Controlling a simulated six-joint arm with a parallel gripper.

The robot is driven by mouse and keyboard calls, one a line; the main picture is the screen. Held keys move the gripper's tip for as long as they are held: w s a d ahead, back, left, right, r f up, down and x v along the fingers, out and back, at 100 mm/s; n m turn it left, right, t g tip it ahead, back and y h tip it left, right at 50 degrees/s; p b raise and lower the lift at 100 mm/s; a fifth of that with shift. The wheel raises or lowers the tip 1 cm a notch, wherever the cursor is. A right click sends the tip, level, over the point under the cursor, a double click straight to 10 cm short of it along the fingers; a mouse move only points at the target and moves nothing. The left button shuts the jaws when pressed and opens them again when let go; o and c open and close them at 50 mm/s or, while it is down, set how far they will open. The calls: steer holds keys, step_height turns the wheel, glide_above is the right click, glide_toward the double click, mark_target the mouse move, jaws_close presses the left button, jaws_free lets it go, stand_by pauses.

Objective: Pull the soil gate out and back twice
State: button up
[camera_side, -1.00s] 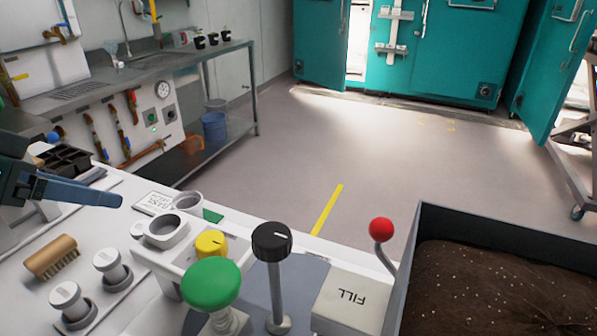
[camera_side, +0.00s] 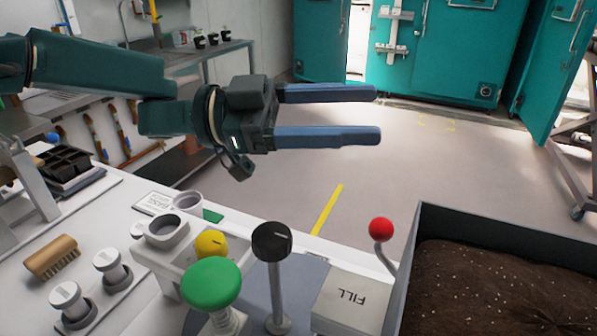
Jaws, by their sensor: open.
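My gripper (camera_side: 377,114) is open and empty, with its two blue fingers pointing right, high above the bench and the floor behind it. Below it and to the right, a lever with a red ball knob (camera_side: 381,230) stands on a bent grey stem between a white block marked FILL (camera_side: 345,304) and the grey soil bin (camera_side: 520,226). The bin holds dark brown soil (camera_side: 480,280). No part is labelled soil gate; the red-knobbed lever is the handle beside the bin. The gripper is well apart from it, and the lever's foot is hidden.
A green knob (camera_side: 211,283), a black knob (camera_side: 272,241) on a tall stem and a yellow knob (camera_side: 210,244) stand left of the FILL block. A brush (camera_side: 52,257), white plungers (camera_side: 108,262) and a dark seedling tray (camera_side: 68,165) are further left. Space around the gripper is clear.

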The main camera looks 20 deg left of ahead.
steer(key=g, duration=0.2)
glide_above(380, 230)
steer(key=a, duration=0.3)
step_height(380, 230, down, 8)
steer(key=r, duration=0.1)
steer(key=shift+y, duration=0.3)
steer(key=shift+w+d+f, duration=0.2)
steer(key=shift+d+f, duration=0.3)
steer(key=shift+f, duration=0.7)
steer(key=shift+w+d+f, duration=0.15)
steer(key=shift+d+f, duration=0.4)
steer(key=shift+f, duration=0.65)
steer(key=shift+w+d+f, duration=0.2)
steer(key=shift+d+f, duration=0.3)
steer(key=shift+f, duration=0.7)
jaws_close()
